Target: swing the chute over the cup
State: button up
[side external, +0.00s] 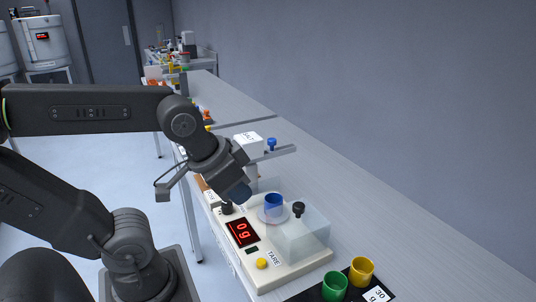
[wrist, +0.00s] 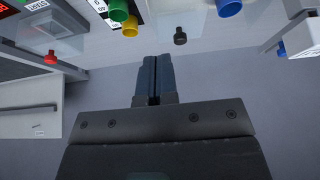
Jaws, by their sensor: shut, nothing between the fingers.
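A blue cup (side external: 273,203) stands on the scale's round pan, beside a clear shield; a blue cup also shows at the top of the wrist view (wrist: 229,6). Behind it is a white hopper (side external: 248,144) marked SALT. A grey bar (side external: 278,154) runs by the hopper, with a blue knob (side external: 271,143) above it. I cannot tell for sure which part is the chute. My gripper (side external: 240,195) points down left of the cup, apart from it. In the wrist view my gripper (wrist: 154,62) is shut and empty.
The scale (side external: 277,277) reads 0 g and has a yellow TARE button (side external: 261,263). Green (side external: 335,287) and yellow (side external: 361,270) cups stand at the near end. A red knob (wrist: 50,57) shows in the wrist view.

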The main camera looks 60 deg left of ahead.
jog(key=shift+o, duration=0.7)
jog(key=shift+r, duration=0.1)
jog(key=o, duration=0.6)
jog(key=w+a+r+g, duration=0.1)
jog(key=w+a+r, duration=0.4)
jog(key=w, duration=0.3)
jog(key=shift+w+r+g+y, duration=0.2)
jog(key=shift+r+g+y, duration=0.1)
jog(key=shift+r, duration=0.2)
jog(key=o, duration=0.3)
jog(key=w+a+r+g, duration=0.1)
jog(key=w+a+r, duration=0.1)
jog(key=w+a, duration=0.3)
jog(key=shift+w+a+r, duration=0.2)
jog(key=shift+w+r, duration=0.05)
jog(key=shift+w, duration=0.25)
jog(key=shift+g, duration=0.9)
jog(key=w+a, duration=0.2)
jog(key=a, duration=0.1)
jog(key=w+a, duration=0.2)
jog(key=a, duration=0.2)
jog(key=w+a, duration=0.2)
jog(key=a, duration=0.1)
jog(key=shift+w+a+r, duration=0.15)
jog(key=shift+w, duration=0.15)
jog(key=g, duration=0.1)
send_over(272, 139)
notch_tip(272, 139, down, 3)
notch_tip(272, 139, down, 13)
jog(key=shift+f, duration=0.2)
